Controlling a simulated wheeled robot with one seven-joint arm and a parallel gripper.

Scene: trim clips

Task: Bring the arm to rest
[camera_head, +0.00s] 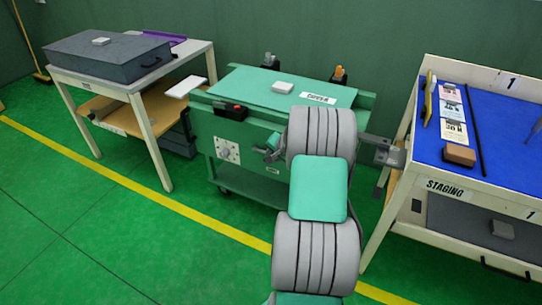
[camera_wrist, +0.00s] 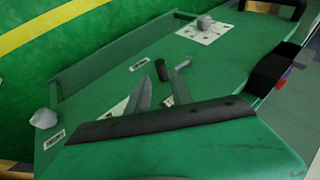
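My gripper (camera_wrist: 159,76) shows in the wrist view with its two grey fingers spread apart. I see nothing held between them. A short dark cylinder shows just beyond the tips; I cannot tell how far off it is. My grey and green arm reaches up the middle of the head view, in front of the green bench (camera_head: 293,86). It hides much of the gripper there. The bench's green surface (camera_wrist: 110,75) fills much of the wrist view.
The blue-topped staging table (camera_head: 500,125) stands close on the right, with a brown block (camera_head: 458,154) and cards. A table with a dark grey case (camera_head: 105,60) stands at left. A white knob plate (camera_head: 227,151) is on the bench front. Floor at lower left is clear.

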